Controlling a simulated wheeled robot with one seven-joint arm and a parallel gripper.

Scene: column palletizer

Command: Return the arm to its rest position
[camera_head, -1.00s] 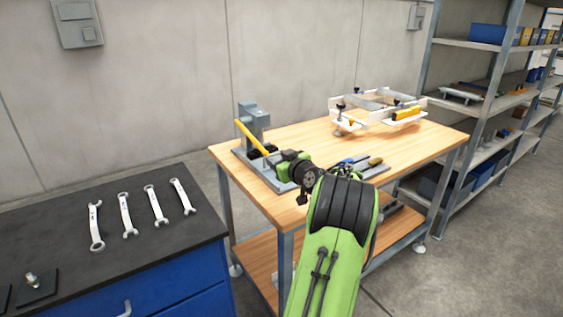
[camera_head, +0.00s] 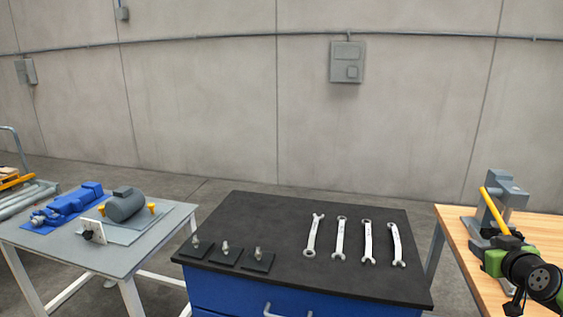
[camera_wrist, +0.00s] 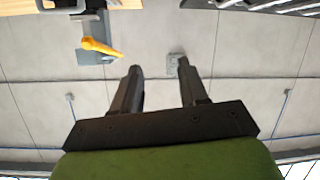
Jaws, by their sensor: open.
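My gripper (camera_wrist: 159,66) shows in the wrist view with its two dark fingers apart and nothing between them. It points toward the bare grey wall, and that view is upside down. In the head view, part of my green and black arm (camera_head: 537,278) is at the lower right edge, in front of the grey press and over the wooden table; the rest of it is out of frame.
The grey press (camera_head: 507,192) with a yellow lever stands on the wooden table (camera_head: 457,239). Several wrenches lie on the black-topped blue cabinet (camera_head: 257,212). A grey table (camera_head: 52,250) at left holds a blue vise and a motor. Floor shows between them.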

